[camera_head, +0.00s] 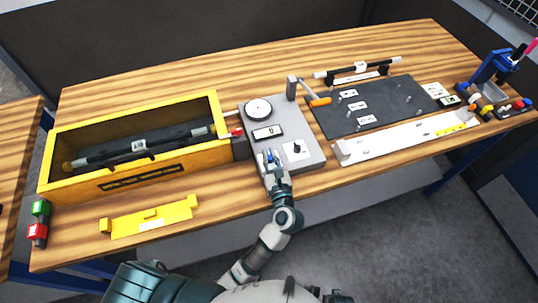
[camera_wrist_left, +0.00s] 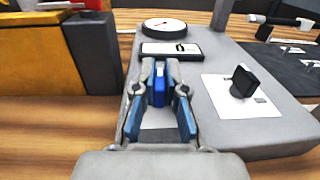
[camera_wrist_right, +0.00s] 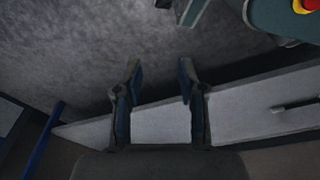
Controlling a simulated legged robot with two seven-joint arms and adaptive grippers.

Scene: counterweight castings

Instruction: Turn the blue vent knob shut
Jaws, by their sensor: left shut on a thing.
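The blue vent knob (camera_wrist_left: 159,85) stands on the grey control box (camera_wrist_left: 240,120). In the left wrist view my left gripper (camera_wrist_left: 160,72) has its fingers closed around the knob, one on each side. In the head view the left gripper (camera_head: 270,160) reaches over the near left part of the box (camera_head: 307,128), and the knob is mostly hidden by the fingers. A black knob (camera_wrist_left: 243,82) on a white plate sits to its right on the same box. My right gripper (camera_wrist_right: 160,75) is open and empty below the table area, above the floor.
A round dial (camera_head: 258,109) and a small display (camera_head: 267,133) are on the box. A yellow open crate (camera_head: 215,105) stands at left and a yellow bracket (camera_head: 150,218) lies in front of it.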

